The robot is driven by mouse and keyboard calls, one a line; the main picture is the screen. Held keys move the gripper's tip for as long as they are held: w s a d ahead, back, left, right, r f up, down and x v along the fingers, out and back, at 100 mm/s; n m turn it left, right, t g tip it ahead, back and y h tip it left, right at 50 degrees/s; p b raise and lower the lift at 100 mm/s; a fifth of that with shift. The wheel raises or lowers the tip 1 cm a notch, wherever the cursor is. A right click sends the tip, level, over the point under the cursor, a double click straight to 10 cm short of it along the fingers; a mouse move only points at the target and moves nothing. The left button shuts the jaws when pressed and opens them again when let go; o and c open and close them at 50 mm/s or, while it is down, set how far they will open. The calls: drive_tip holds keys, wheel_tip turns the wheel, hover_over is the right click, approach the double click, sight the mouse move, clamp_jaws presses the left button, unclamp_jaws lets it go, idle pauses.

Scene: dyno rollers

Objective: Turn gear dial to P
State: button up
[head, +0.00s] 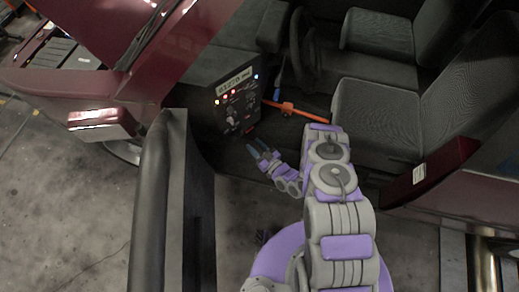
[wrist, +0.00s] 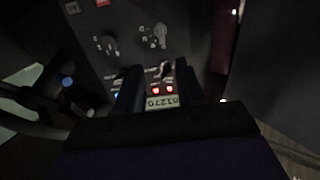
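A black control panel (head: 237,98) stands inside the open vehicle in the head view, with small lights, a display and several dials. In the wrist view the panel appears upside down, with a grey dial (wrist: 160,36), a darker dial (wrist: 109,46) and a small dark knob (wrist: 166,69). I cannot read which one is the gear dial. My gripper (head: 257,147) is low in front of the panel in the head view. Its two dark fingers are apart in the wrist view (wrist: 157,84), with the small knob and red lights visible between them. Nothing is held.
A dark steering wheel (head: 302,45) and grey seats (head: 375,120) are further in. The open door (head: 160,205) stands left of my arm. A display (wrist: 162,103) shows numbers.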

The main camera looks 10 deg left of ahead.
drive_tip(key=shift+v, duration=1.25)
